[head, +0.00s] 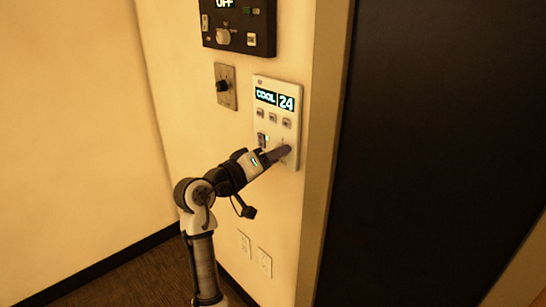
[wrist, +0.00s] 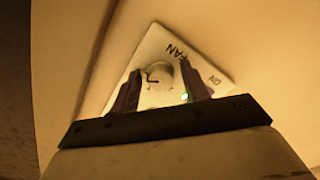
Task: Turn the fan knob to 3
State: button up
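The white control panel (head: 277,100) on the wall shows COOL 24 on its display. My gripper (head: 284,152) is at the panel's lower right part and hides the fan knob in the head view. In the wrist view, the round pale fan knob (wrist: 160,76) sits on the panel below the label FAN, which appears tilted. The two dark fingers of my gripper (wrist: 160,82) are apart, one on each side of the knob, with gaps showing between. I cannot tell how far they reach around it. The knob's setting cannot be read.
A black panel (head: 238,38) reading OFF is above, and a small plate with a dark knob (head: 225,87) is to the left. A lit switch (head: 263,140) sits left of my gripper. A door frame (head: 325,130) and dark door (head: 430,150) are at the right.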

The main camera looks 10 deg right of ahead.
jog(key=shift+a+r, duration=0.1)
jog(key=b+v, duration=0.1)
jog(key=v, duration=1.2)
jog(key=shift+s+a+b, duration=0.25)
jog(key=shift+b, duration=0.1)
